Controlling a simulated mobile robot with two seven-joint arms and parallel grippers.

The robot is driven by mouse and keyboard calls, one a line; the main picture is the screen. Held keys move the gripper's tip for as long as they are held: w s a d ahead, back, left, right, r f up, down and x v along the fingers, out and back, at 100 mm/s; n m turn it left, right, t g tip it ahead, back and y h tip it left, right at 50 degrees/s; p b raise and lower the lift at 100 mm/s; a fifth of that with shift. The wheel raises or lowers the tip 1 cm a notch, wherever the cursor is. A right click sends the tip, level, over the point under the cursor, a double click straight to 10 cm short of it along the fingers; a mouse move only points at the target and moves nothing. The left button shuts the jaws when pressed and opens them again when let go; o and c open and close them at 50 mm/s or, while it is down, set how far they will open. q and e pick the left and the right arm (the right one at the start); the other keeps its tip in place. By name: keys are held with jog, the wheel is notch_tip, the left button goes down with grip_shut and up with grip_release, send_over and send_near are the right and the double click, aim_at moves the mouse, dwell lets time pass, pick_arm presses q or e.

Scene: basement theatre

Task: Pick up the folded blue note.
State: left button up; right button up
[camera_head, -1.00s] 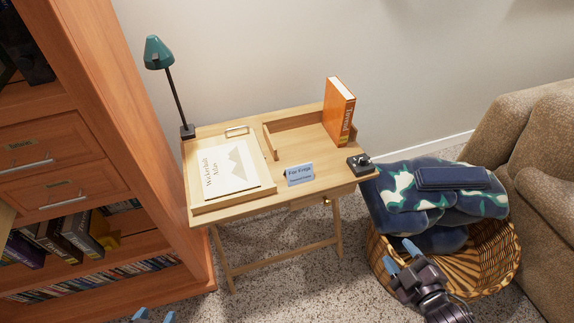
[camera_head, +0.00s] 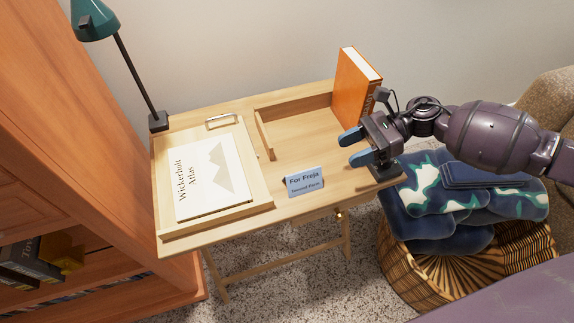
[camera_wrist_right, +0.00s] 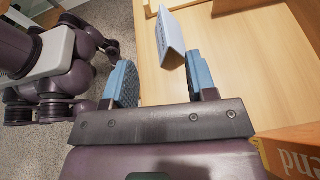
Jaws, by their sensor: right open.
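The folded blue note (camera_head: 304,182) stands like a tent near the front edge of the small wooden desk (camera_head: 232,228), with "For Freja" on its face. My right gripper (camera_head: 353,148) is over the right side of the desk, to the right of the note and apart from it. Its blue fingers are spread with nothing between them. In the right wrist view the note (camera_wrist_right: 170,36) lies ahead of the open fingers (camera_wrist_right: 161,78). My left gripper does not show.
An orange book (camera_head: 356,86) stands upright close behind my right gripper. A black device (camera_head: 386,173) is partly hidden under it. The Wickerhult Atlas (camera_head: 213,178) lies on the left. A green lamp (camera_head: 130,68) stands at the back left. A wicker basket (camera_head: 408,276) holds blankets.

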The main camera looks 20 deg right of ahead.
aim_at(304, 171)
jog(key=shift+w+a+f+n+g+h, duration=0.15)
jog(key=shift+w+n+g+h, duration=0.25)
jog(key=shift+n, duration=0.3)
jog(key=x, duration=0.6)
jog(key=b+x, duration=0.1)
jog(key=x, duration=0.2)
jog(key=shift+w+a+f, duration=0.1)
jog(key=shift+w+a, duration=0.15)
jog(key=shift+a, duration=0.2)
grip_shut()
